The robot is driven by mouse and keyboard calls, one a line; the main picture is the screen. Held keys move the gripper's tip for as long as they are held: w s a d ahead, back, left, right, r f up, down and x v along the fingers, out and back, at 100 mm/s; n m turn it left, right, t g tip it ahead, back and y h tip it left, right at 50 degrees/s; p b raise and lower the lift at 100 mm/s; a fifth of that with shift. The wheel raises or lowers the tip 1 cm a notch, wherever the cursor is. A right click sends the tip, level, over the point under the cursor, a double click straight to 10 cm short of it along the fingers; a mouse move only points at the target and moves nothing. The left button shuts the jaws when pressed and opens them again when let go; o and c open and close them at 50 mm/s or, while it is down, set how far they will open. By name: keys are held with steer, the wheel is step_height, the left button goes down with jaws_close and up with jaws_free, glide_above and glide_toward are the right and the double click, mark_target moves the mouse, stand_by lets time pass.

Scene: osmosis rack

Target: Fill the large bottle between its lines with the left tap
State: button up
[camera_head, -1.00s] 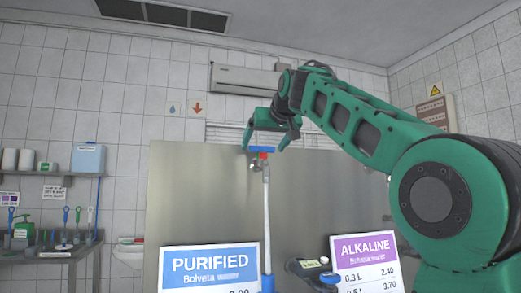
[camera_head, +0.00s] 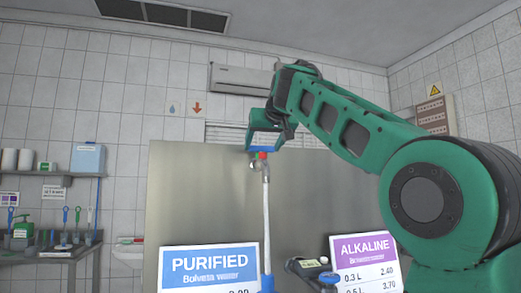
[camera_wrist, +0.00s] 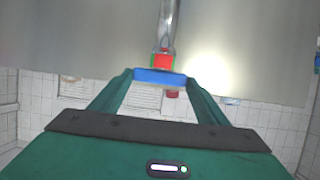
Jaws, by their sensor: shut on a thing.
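The left tap stands above the blue PURIFIED sign, with a metal body (camera_head: 255,163) and a pale pipe running down. Its blue handle (camera_head: 262,149) lies crosswise at the top, with a red part just under it. My gripper (camera_head: 263,146) reaches down from above and is shut on the blue handle, a finger at each end. The wrist view shows the blue handle (camera_wrist: 160,76) spanning between both fingertips, with the red part (camera_wrist: 163,61) and metal pipe beyond. The large bottle and its lines cannot be made out in either view.
The PURIFIED sign (camera_head: 210,270) and the ALKALINE sign (camera_head: 364,262) stand at the front. A dark device (camera_head: 308,267) with a small display sits between them. A metal panel (camera_head: 190,200) rises behind the tap. A shelf and bench with tools stand at left.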

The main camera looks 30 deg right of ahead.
steer(key=shift+w+a+r+m+h, duration=0.2)
steer(key=shift+r+m+h, duration=0.1)
steer(key=shift+m+h, duration=0.45)
steer(key=shift+f+m+g+h, duration=0.2)
steer(key=shift+m+g+h, duration=0.45)
steer(key=shift+g+h, duration=0.1)
steer(key=shift+s+a+f+m+h, duration=0.15)
steer(key=shift+f+m+h, duration=0.1)
steer(key=shift+m+h, duration=0.05)
steer(key=o, duration=1)
steer(key=shift+o, duration=0.2)
steer(key=shift+r, duration=0.1)
steer(key=v, duration=1)
steer(key=shift+a, duration=0.15)
steer(key=shift+s+r, duration=0.1)
steer(key=shift+s, duration=0.05)
